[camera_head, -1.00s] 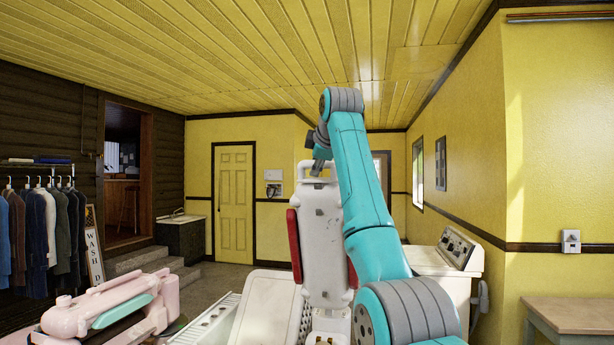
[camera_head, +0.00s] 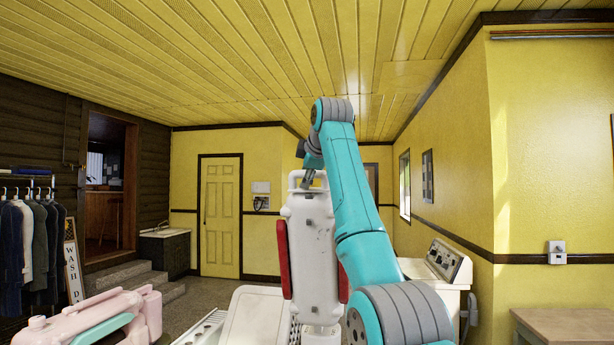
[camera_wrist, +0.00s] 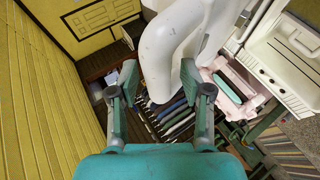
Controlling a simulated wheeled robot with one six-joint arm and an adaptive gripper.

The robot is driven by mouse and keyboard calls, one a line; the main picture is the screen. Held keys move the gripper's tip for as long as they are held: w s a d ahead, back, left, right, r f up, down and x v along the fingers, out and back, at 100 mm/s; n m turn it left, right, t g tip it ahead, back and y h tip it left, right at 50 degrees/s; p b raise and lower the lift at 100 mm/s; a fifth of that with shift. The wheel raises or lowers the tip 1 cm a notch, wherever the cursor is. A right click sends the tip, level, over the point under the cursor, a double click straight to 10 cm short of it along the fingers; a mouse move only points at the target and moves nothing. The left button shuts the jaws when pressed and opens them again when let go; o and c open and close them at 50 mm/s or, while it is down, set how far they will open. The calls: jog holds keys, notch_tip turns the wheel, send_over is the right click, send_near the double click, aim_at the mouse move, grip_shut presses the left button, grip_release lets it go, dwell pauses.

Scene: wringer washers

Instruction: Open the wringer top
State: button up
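The wringer top (camera_head: 312,245) is a tall white, scuffed housing with red side panels and a loop handle (camera_head: 293,180) at its upper end. It stands upright in the head view. My gripper (camera_head: 308,180) is at the handle, its fingers pointing down. In the wrist view the two fingers of my gripper (camera_wrist: 160,82) are spread apart. A thick white curved bar of the handle (camera_wrist: 157,55) lies between them, with gaps on both sides. I cannot tell whether either finger touches it.
A white lid or panel (camera_head: 258,318) is below left of the wringer. A pink washer (camera_head: 95,318) stands at lower left. A white washing machine (camera_head: 435,275) is at right, and a wooden table (camera_head: 565,325) is at lower right. Clothes (camera_head: 30,250) hang at far left.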

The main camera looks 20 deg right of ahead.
jog(key=v, duration=1.2)
dwell(0.4)
